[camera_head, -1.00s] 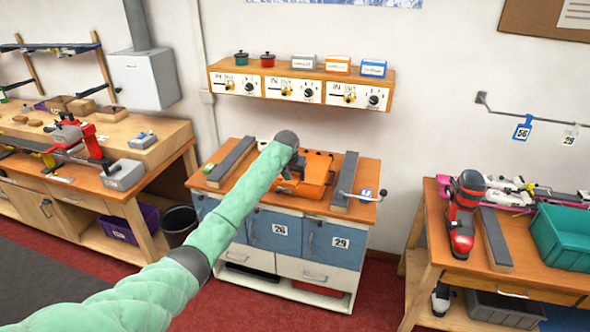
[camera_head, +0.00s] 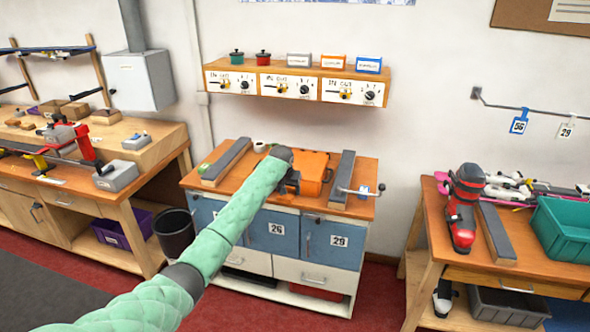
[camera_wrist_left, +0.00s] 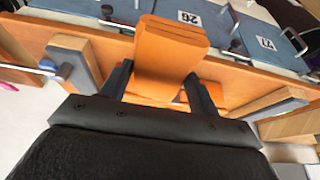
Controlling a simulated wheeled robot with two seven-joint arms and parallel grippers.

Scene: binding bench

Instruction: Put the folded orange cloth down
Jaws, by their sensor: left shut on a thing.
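The folded orange cloth (camera_head: 312,167) is over the wooden top of the middle cabinet bench (camera_head: 262,192). My left gripper (camera_head: 291,184) is at the cloth's left side, its arm covering part of the bench. In the left wrist view the fingers (camera_wrist_left: 162,88) are on either side of the cloth (camera_wrist_left: 170,48), shut on it. The cloth looks like a thick flat block with layered edges. I cannot tell whether its underside touches the bench top. My right gripper is in neither view.
Two grey bars (camera_head: 226,160) (camera_head: 342,178) flank the cloth on the bench top, with a lever (camera_head: 362,190) at the right end. A wooden shelf with dials (camera_head: 300,84) hangs above. A bin (camera_head: 174,233) stands on the floor at left.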

